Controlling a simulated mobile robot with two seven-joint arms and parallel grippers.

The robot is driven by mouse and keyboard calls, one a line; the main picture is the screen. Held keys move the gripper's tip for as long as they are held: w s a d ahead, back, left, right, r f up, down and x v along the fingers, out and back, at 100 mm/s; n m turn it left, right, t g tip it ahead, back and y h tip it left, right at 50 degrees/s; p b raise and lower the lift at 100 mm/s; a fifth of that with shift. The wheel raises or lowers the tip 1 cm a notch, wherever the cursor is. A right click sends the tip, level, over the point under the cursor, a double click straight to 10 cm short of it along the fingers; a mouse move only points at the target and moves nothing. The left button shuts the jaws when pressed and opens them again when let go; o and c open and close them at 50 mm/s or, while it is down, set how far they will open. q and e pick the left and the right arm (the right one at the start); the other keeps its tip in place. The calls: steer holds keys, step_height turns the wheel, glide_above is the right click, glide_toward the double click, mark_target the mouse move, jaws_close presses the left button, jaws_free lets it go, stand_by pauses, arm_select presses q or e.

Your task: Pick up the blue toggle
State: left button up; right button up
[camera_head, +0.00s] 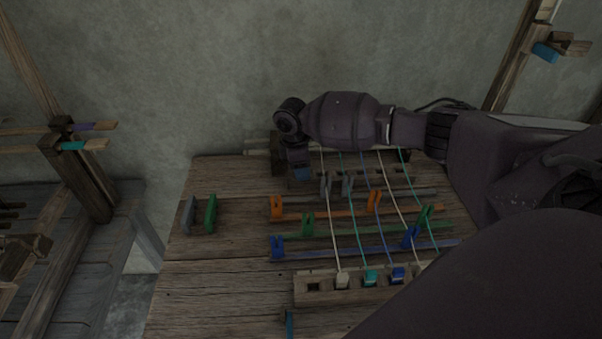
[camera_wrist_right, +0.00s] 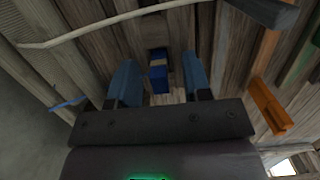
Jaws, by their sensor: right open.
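A blue toggle (camera_wrist_right: 158,78) stands between the two blue-grey fingers of my right gripper (camera_wrist_right: 161,82) in the right wrist view. The gripper is open, with a visible gap on both sides of the toggle. In the head view my right gripper (camera_head: 299,169) points down over the far edge of the wooden loom table (camera_head: 225,268). There the hand hides the toggle between its fingers. Another blue toggle (camera_head: 398,273) sits on a cord in the front slotted block. My left gripper is not in view.
Orange (camera_head: 340,211), green (camera_head: 380,229) and blue (camera_head: 345,252) bars with upright clips lie under several stretched cords. Grey and green pieces (camera_head: 210,214) stand at the left, with bare wood around them. A wall rises behind.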

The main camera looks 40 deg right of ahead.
jaws_close()
steer(key=shift+r, duration=0.1)
stand_by(0.3)
steer(key=shift+r, duration=0.3)
arm_select(q)
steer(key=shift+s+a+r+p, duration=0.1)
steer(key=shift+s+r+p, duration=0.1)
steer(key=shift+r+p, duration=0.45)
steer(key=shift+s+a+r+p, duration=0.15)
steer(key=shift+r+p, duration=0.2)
steer(key=shift+p, duration=0.6)
arm_select(e)
step_height(320, 180, up, 19)
